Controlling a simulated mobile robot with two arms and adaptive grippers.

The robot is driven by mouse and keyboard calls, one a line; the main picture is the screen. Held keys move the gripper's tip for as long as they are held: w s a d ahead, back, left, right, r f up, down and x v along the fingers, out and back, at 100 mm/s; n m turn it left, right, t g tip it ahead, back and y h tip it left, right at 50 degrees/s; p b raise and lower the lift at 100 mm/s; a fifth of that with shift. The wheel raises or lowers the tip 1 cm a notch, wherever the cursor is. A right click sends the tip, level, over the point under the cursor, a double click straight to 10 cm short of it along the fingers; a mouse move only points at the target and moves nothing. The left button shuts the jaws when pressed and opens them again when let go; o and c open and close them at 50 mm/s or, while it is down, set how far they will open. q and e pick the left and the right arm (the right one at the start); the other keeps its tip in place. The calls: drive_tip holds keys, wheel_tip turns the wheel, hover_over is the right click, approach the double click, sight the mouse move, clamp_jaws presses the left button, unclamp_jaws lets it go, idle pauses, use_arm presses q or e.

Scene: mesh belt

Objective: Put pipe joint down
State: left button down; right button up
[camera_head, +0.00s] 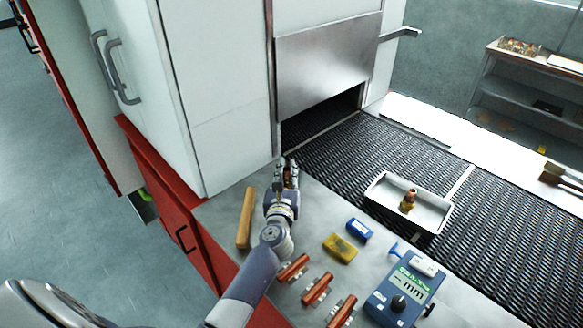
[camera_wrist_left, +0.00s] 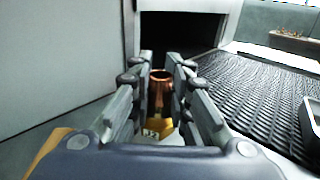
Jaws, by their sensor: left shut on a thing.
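My left gripper (camera_head: 286,166) is over the far end of the grey work surface, near the belt's edge and the oven opening. It is shut on a copper and brass pipe joint (camera_wrist_left: 160,84), whose copper rim shows upright between the fingers in the left wrist view. In the head view the fingers mostly hide this joint. I cannot tell whether it touches the surface. A second, similar pipe joint (camera_head: 408,200) stands in a white tray (camera_head: 378,203) on the mesh belt. My right gripper is not in view.
The black mesh belt (camera_head: 335,160) runs into the opening under a steel hood (camera_head: 325,68). A wooden bar (camera_head: 246,217) lies left of my arm. A yellow block (camera_head: 340,247), a blue block (camera_head: 358,230), several copper pieces (camera_head: 317,288) and a gauge (camera_head: 400,294) lie nearer.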

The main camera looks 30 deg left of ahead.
use_arm(q)
drive_tip(key=x, duration=0.6)
drive_tip(key=shift+w+a+f+b, duration=0.25)
drive_tip(key=shift+a+b, duration=0.05)
drive_tip(key=shift+a, duration=0.05)
drive_tip(key=shift+w+a, duration=0.15)
drive_tip(key=shift+w, duration=0.1)
wheel_tip(320, 180, down, 3)
drive_tip(key=shift+r+b, duration=0.1)
drive_tip(key=shift+b, duration=0.6)
drive_tip(key=shift+f, duration=0.3)
drive_tip(key=shift+f+b, duration=0.3)
drive_tip(key=c, duration=1.5)
unclamp_jaws()
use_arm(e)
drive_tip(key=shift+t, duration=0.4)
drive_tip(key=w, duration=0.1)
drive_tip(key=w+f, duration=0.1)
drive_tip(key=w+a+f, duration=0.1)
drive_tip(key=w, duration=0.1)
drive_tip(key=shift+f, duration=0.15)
use_arm(q)
drive_tip(key=shift+r, duration=0.1)
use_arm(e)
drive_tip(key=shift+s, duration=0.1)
